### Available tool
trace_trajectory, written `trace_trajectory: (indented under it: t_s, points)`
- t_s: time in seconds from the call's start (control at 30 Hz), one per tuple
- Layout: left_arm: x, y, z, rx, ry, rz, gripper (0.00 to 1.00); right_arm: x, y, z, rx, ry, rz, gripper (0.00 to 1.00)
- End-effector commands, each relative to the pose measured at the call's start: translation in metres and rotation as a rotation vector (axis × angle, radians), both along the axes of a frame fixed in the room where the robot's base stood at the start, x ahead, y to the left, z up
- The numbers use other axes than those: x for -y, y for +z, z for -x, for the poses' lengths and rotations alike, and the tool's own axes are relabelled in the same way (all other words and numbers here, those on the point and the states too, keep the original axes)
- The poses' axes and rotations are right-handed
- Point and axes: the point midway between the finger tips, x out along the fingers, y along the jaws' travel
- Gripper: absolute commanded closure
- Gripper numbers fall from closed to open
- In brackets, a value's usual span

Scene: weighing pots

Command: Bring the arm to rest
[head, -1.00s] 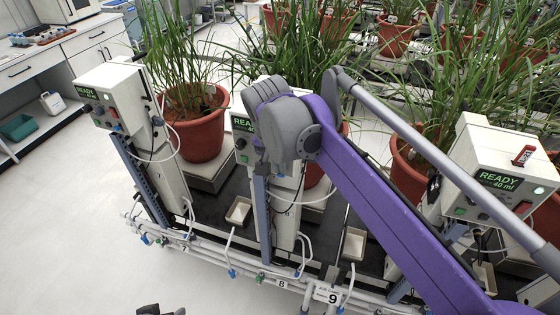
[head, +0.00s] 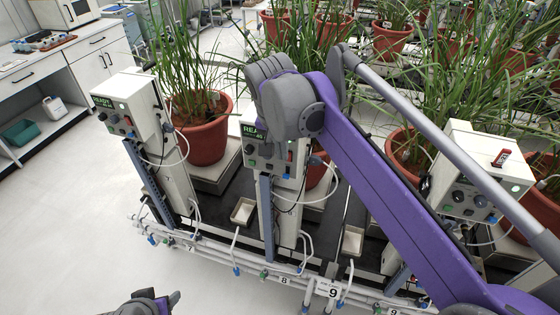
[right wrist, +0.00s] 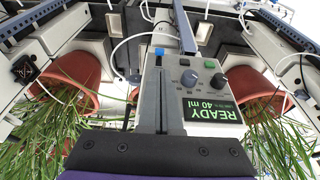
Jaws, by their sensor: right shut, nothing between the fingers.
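My right arm crosses the right half of the head view, its purple link rising to a grey joint above the middle control box (head: 290,172). My right gripper (right wrist: 156,75) shows in the right wrist view as closed grey fingers in front of that box (right wrist: 222,78), empty. In the head view the fingers are mostly hidden behind the grey joint. The box's green display reads READY 40 ml in the wrist view. A dark grey part of mine, likely the left gripper, shows at the bottom edge of the head view; its fingers cannot be made out.
Potted plants in red pots (head: 205,140) stand behind the boxes. A left box (head: 128,110) and a right box (head: 470,180) flank the middle one. White pipes run along the front. A bench (head: 70,62) stands at far left. The floor (head: 70,220) at left is clear.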

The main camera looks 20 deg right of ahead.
Motion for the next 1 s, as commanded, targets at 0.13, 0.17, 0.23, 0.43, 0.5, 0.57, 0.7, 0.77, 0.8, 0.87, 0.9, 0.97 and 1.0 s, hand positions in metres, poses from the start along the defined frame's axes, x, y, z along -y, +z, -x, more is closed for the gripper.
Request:
trace_trajectory:
  t_s: [0.13, 0.17, 0.23, 0.43, 0.5, 0.57, 0.7, 0.77, 0.8, 0.87, 0.9, 0.97, 1.0]
  points:
    - [0.000, 0.008, -0.006, 0.012, 0.000, 0.000, 0.38, 0.002, 0.014, -0.002, 0.001, 0.000, 0.000, 1.00]
    - [0.000, 0.008, -0.006, 0.011, 0.000, 0.000, 0.38, 0.002, 0.014, -0.002, 0.001, 0.000, -0.001, 1.00]
    - [0.000, 0.008, -0.005, 0.010, 0.000, 0.000, 0.38, 0.002, 0.013, -0.001, -0.001, 0.000, -0.001, 1.00]
    - [0.000, 0.007, -0.005, 0.009, 0.000, 0.000, 0.38, 0.002, 0.012, -0.001, -0.002, 0.001, 0.000, 1.00]
    - [0.000, 0.007, -0.005, 0.009, 0.000, 0.000, 0.38, 0.002, 0.012, -0.001, -0.002, 0.001, 0.000, 1.00]
    - [0.000, 0.007, -0.005, 0.009, 0.000, 0.000, 0.38, 0.002, 0.012, -0.001, -0.002, 0.001, 0.000, 1.00]
    - [0.000, 0.007, -0.005, 0.009, 0.000, 0.000, 0.38, 0.004, 0.007, 0.007, 0.007, 0.025, -0.003, 1.00]
    - [0.000, 0.007, -0.005, 0.009, 0.000, 0.000, 0.38, 0.007, -0.001, 0.017, 0.015, 0.058, -0.005, 1.00]
    - [0.000, 0.007, -0.005, 0.009, 0.000, 0.000, 0.38, 0.010, -0.009, 0.026, 0.027, 0.089, -0.006, 1.00]
    - [0.000, 0.007, -0.005, 0.009, 0.000, 0.000, 0.38, 0.013, -0.024, 0.044, 0.047, 0.146, -0.009, 1.00]
    - [0.000, 0.007, -0.005, 0.009, 0.000, 0.000, 0.38, 0.016, -0.036, 0.057, 0.063, 0.191, -0.008, 1.00]
    - [0.000, 0.007, -0.005, 0.009, 0.000, 0.000, 0.38, 0.019, -0.058, 0.079, 0.092, 0.259, -0.004, 1.00]
    - [0.000, 0.007, -0.005, 0.009, 0.000, 0.000, 0.38, 0.021, -0.073, 0.093, 0.111, 0.303, -0.001, 1.00]
